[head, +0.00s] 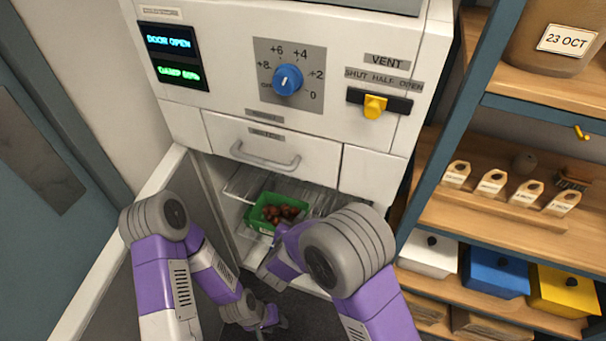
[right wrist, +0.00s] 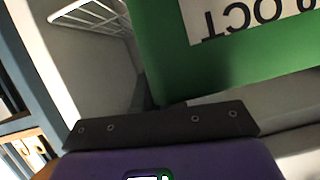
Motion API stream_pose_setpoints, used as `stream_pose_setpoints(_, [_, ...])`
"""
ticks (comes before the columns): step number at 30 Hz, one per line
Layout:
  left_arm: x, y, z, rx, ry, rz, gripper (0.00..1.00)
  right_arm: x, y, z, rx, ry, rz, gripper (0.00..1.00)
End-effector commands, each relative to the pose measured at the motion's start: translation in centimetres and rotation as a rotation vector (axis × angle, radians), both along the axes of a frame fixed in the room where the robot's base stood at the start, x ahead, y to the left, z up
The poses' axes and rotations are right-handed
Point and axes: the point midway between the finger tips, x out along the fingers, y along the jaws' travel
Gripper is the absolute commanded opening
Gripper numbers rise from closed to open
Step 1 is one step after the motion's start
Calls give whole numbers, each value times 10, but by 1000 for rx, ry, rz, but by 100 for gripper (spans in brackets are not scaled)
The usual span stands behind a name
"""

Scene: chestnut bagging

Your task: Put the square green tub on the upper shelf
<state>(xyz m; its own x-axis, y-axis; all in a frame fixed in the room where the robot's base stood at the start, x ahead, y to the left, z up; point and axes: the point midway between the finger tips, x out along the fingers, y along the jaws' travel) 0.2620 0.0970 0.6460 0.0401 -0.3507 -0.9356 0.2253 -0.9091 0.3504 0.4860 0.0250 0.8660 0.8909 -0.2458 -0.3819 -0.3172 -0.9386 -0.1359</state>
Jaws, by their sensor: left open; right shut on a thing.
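The square green tub (head: 258,226) holds several brown chestnuts and is in the opening of the white cabinet, in front of the wire shelf (head: 240,186). I cannot tell whether it rests on anything. In the right wrist view the tub's green wall (right wrist: 230,62) fills the upper right, with an upside-down label reading OCT. My right gripper (right wrist: 165,108) is shut on the tub; in the head view my forearm hides most of it. A white wire rack (right wrist: 92,14) shows at upper left in that view. My left gripper (head: 272,320) is low before the cabinet, open and empty.
The cabinet door (head: 110,255) stands open at the left. A closed drawer (head: 262,148) with a handle is above the opening. At the right is a wooden rack (head: 480,215) with tags, and white, blue (head: 495,270) and yellow (head: 562,291) bins.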

Motion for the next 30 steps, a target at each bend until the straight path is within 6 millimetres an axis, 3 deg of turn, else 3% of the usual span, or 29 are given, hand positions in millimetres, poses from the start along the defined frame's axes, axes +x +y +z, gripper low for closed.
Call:
stream_pose_setpoints(3, [0,0,1,0,0,0,43,-7,16,7,6,-5,-12,0])
stream_pose_setpoints(8, [0,0,-2,0,0,0,43,2,17,8,9,-5,-24,0])
stream_pose_setpoints(30, [0,0,-31,0,0,0,43,175,-40,8,7,-6,-24,0])
